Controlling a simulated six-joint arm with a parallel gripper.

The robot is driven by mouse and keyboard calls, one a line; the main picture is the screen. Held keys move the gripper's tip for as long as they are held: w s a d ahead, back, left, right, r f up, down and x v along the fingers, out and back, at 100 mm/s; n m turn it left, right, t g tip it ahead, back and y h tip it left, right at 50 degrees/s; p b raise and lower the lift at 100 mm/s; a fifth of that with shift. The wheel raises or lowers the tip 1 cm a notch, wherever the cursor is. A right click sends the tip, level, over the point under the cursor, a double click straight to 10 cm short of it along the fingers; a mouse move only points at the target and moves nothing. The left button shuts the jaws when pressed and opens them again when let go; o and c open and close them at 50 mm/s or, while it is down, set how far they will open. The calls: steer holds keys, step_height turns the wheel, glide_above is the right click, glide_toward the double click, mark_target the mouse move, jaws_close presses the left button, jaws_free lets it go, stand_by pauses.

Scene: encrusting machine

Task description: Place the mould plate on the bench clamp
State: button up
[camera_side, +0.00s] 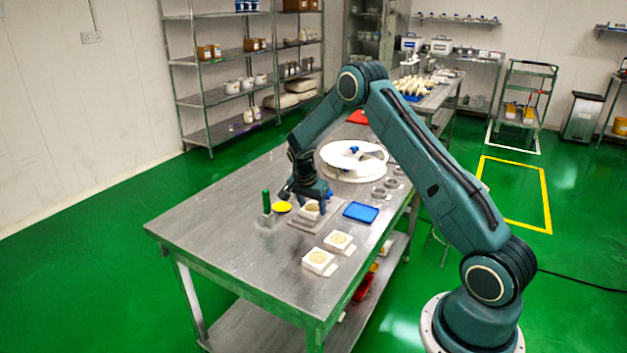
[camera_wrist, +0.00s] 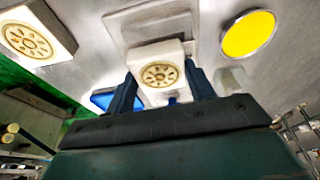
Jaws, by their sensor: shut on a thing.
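My gripper (camera_side: 313,203) is low over the bench in the side view. Its two blue fingers (camera_wrist: 158,82) are shut on a white mould plate (camera_wrist: 165,52) with a round tan flower pattern. The same mould plate shows partly behind the fingers in the side view (camera_side: 310,212). The bench clamp (camera_side: 300,223), a flat grey metal base, lies directly beneath, and part of it shows in the wrist view (camera_wrist: 123,30). I cannot tell whether the mould plate touches the clamp.
Two similar white plates (camera_side: 318,259) (camera_side: 339,239) lie nearer the front. A blue tray (camera_side: 360,212) is to the right, a yellow disc (camera_side: 281,207) and green upright handle (camera_side: 266,201) to the left. A white round turntable (camera_side: 352,160) stands behind. The bench's left front is clear.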

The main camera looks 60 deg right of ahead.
steer(key=o, duration=1.2)
steer(key=v, duration=1.3)
steer(key=shift+a+r, duration=0.15)
steer(key=shift+r, duration=0.2)
